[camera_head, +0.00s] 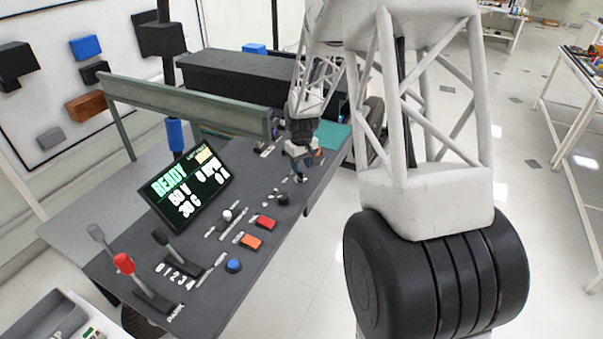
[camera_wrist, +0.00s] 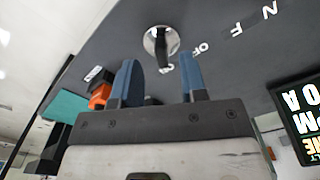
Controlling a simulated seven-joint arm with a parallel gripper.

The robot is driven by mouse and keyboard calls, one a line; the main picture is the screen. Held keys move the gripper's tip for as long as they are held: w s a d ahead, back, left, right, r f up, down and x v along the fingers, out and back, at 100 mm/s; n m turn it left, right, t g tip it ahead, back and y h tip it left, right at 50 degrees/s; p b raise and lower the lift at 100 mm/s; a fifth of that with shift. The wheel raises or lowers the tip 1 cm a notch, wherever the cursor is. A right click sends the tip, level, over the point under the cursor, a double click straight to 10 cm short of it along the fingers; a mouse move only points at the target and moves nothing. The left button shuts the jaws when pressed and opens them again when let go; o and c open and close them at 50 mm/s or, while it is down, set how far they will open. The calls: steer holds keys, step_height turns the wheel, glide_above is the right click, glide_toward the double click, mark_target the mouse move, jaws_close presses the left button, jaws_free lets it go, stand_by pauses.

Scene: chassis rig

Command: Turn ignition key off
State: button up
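The ignition key (camera_wrist: 161,43) is a black tab on a round silver switch on the dark panel. In the wrist view it sits just beyond the fingertips, and its tab points down the picture, toward the gap between them.
The dark console (camera_head: 110,250) carries a lit display (camera_head: 187,188), a black knob (camera_head: 282,199), red (camera_head: 265,222) and orange (camera_head: 250,241) rockers, a blue button (camera_head: 233,265) and levers (camera_head: 137,277). A teal patch (camera_wrist: 66,106) lies left.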

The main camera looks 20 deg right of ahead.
mark_target(302, 172)
steer(key=shift+f, duration=1.9)
jaws_close()
